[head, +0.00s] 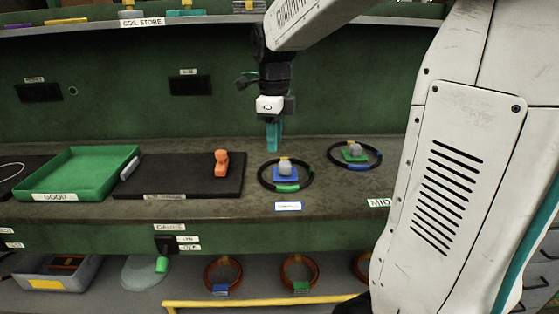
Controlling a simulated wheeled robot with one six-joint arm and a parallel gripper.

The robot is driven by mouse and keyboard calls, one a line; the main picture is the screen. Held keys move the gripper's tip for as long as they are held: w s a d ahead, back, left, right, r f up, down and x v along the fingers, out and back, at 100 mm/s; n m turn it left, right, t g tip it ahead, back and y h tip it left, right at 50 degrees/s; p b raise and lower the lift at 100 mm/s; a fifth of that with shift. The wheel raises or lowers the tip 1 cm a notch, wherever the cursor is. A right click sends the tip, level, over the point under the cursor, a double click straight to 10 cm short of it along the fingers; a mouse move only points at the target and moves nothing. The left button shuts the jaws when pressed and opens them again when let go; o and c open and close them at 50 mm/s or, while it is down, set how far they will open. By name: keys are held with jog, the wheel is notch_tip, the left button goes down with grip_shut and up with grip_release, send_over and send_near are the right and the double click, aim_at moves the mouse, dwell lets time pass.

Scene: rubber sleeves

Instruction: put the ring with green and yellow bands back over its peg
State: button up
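A black ring with a green band at its front and a yellow band at its back (287,188) lies on the bench in the head view. It appears to lie around a grey peg (286,167) on a blue square base (284,178). To its right, a second black ring with a blue band in front (358,168) lies around a grey peg (356,149) on a green base (347,157). My gripper (273,149) points down with teal fingers, above and behind the left ring. Nothing shows in it, but the gap between the fingers cannot be made out.
An orange object (222,163) stands on a black mat (178,180) to the left. A green tray (55,198) lies further left. A shelf (110,28) runs above. The bench front is mostly clear.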

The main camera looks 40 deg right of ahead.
jog(key=s+a+f+n, duration=0.1)
jog(key=s+a+n, duration=0.4)
jog(key=s+n, duration=0.6)
jog(key=s+a+f+n+t, duration=0.1)
jog(key=s+a+n, duration=0.4)
jog(key=s+n, duration=0.6)
jog(key=shift+s+a+f+n, duration=0.2)
jog(key=shift+s+n, duration=0.2)
jog(key=shift+n, duration=2.6)
